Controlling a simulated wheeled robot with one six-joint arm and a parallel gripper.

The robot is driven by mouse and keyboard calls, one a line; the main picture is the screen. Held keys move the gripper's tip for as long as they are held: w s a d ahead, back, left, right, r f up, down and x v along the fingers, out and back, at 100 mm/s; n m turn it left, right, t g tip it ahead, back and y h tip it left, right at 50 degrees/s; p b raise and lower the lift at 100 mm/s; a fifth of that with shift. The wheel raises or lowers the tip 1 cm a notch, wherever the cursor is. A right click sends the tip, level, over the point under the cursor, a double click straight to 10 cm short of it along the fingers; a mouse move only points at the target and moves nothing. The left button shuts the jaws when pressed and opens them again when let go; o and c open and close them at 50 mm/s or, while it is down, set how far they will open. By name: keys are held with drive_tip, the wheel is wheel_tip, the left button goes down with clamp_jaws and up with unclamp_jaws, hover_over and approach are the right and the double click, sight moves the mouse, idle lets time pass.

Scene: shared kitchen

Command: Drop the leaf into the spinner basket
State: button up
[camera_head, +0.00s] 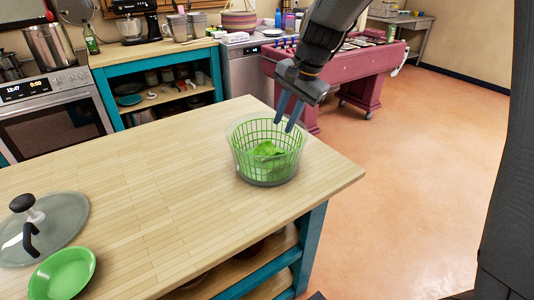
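The spinner basket (287,160) is a green slatted basket inside a clear bowl (264,182). It stands near the right end of the wooden island top. A green leaf (267,149) lies inside the basket, seen through and over its wall. My gripper (289,115) is above the far right part of the basket, pointing down, with its two blue-grey fingers apart and nothing visible between them. The fingertips are near the basket's rim in the picture; I cannot tell whether they touch it.
The spinner lid (58,222) with a black knob and a small green bowl (62,274) lie at the island's left front. The wooden top (165,185) between them and the basket is clear. A red foosball table (345,68) stands behind my gripper.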

drive_tip(key=b+v, duration=0.1)
drive_tip(key=v, duration=0.6)
drive_tip(key=s+d+f+n+h, duration=0.1)
drive_tip(key=s+d+f+n, duration=0.3)
drive_tip(key=s+d+f, duration=0.2)
drive_tip(key=s+d+f+n+g+h, duration=0.1)
drive_tip(key=s+d+f+n, duration=0.3)
drive_tip(key=s+f, duration=0.7)
drive_tip(key=shift+s+d+h, duration=0.5)
drive_tip(key=shift+s+d, duration=0.55)
drive_tip(key=shift+s, duration=0.6)
